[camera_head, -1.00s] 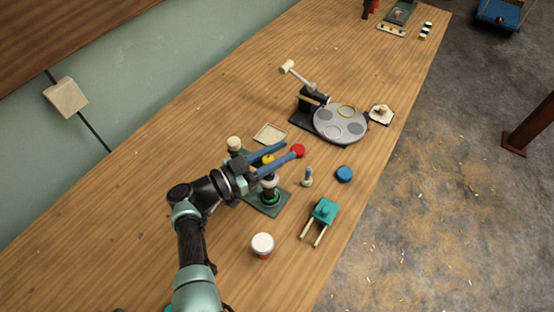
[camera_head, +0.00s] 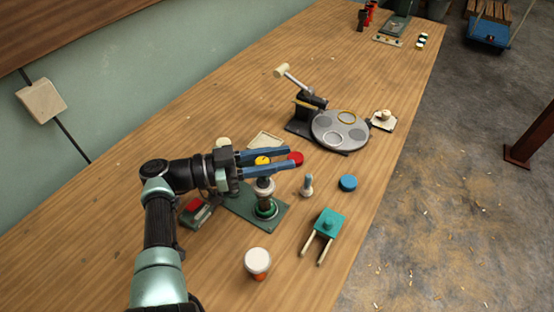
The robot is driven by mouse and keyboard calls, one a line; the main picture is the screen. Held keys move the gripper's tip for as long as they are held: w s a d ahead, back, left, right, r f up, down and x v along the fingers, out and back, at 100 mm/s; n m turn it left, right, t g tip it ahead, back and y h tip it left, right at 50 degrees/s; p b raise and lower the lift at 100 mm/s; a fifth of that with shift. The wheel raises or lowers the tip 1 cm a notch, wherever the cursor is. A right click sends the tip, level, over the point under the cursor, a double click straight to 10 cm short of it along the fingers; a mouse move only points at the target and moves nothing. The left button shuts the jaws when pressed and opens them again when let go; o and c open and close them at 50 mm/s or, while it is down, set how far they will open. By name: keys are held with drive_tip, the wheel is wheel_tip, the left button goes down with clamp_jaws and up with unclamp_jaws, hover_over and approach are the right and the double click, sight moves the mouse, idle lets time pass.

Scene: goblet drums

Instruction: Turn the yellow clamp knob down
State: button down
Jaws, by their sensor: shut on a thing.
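The yellow clamp knob (camera_head: 262,160) sits on top of an upright post with a pale collar (camera_head: 264,185) and a green ring at its foot. The post stands on a dark green base plate (camera_head: 240,207). My gripper (camera_head: 290,158) reaches in from the left with its two blue fingers level, one on either side of the knob. It is shut on the knob. The fingers hide part of the knob and the top of the post. Any mark showing how far it is turned is not visible.
A red disc (camera_head: 295,158) lies just beyond the fingertips. A small pale peg (camera_head: 307,186), a blue disc (camera_head: 348,183) and a teal block with two rods (camera_head: 327,225) are to the right. A white-topped cup (camera_head: 258,262) stands in front. A grey turntable (camera_head: 338,131) is behind.

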drive_tip(key=c, duration=0.6)
unclamp_jaws()
drive_tip(key=shift+d, duration=0.1)
drive_tip(key=shift+s+a+b, duration=0.3)
drive_tip(key=shift+a+b, duration=1)
drive_tip(key=shift+a, duration=0.85)
drive_tip(key=shift+s+a+b, duration=0.35)
drive_tip(key=shift+a+b, duration=0.95)
drive_tip(key=shift+a, duration=0.85)
drive_tip(key=shift+s+a+b, duration=0.3)
drive_tip(key=shift+a+b, duration=1)
drive_tip(key=shift+a, duration=0.85)
